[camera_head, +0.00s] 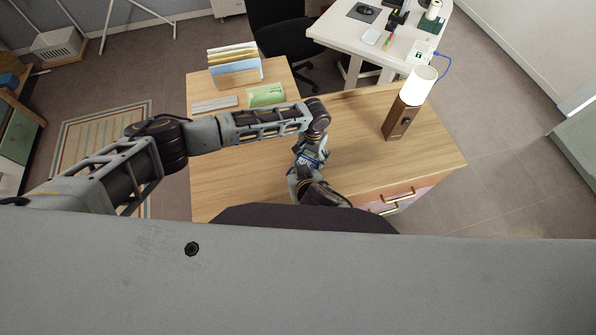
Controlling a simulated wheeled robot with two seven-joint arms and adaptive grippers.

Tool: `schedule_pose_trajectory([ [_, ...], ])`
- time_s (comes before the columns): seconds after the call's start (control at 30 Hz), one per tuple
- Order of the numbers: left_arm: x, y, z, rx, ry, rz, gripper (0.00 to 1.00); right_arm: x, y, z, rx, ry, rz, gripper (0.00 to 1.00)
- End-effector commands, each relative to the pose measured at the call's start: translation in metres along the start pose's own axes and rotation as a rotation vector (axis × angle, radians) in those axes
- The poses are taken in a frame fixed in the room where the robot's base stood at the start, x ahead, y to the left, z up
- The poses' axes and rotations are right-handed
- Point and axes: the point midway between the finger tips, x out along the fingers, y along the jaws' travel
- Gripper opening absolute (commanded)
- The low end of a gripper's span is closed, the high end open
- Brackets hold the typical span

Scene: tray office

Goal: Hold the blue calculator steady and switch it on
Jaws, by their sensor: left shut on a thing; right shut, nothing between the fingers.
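The blue calculator (313,159) is small in the head view, near the middle of the wooden desk, and partly covered by my grippers. My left arm reaches in from the left and bends down, and my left gripper (309,148) is shut on the calculator at its far side. My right gripper (299,170) is shut and empty at the calculator's near side. I cannot tell whether it touches the calculator. The calculator's keys and display are too small to make out.
A lamp with a wooden base (402,119) stands on the desk (240,178) to the right. A file rack (235,67), a green sheet (266,95) and a grey keyboard-like slab (214,103) are at the back left. The desk's front left and right are clear.

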Motion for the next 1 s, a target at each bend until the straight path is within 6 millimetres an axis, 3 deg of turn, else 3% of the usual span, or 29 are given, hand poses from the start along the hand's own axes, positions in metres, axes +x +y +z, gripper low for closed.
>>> schedule_pose_trajectory([
  [0.5, 0.0013, -0.0022, 0.0004, -0.002, -0.001, -0.004, 0.5, -0.0099, 0.0, -0.0004, 0.0, 0.001, 0.0, 0.0],
  [0.53, 0.0013, -0.0022, 0.0004, -0.002, -0.001, -0.004, 0.8, -0.0099, 0.0, -0.0004, 0.0, 0.001, 0.0, 0.0],
  [0.67, 0.001, -0.0016, 0.0003, -0.001, -0.001, -0.003, 0.97, -0.0098, 0.0, -0.0004, 0.0, 0.001, -0.001, 0.0],
  [1.0, 0.0002, -0.0007, 0.0, 0.0, 0.0, -0.001, 1.0, -0.0098, -0.0001, -0.0005, 0.0, 0.001, -0.001, 0.0],
])
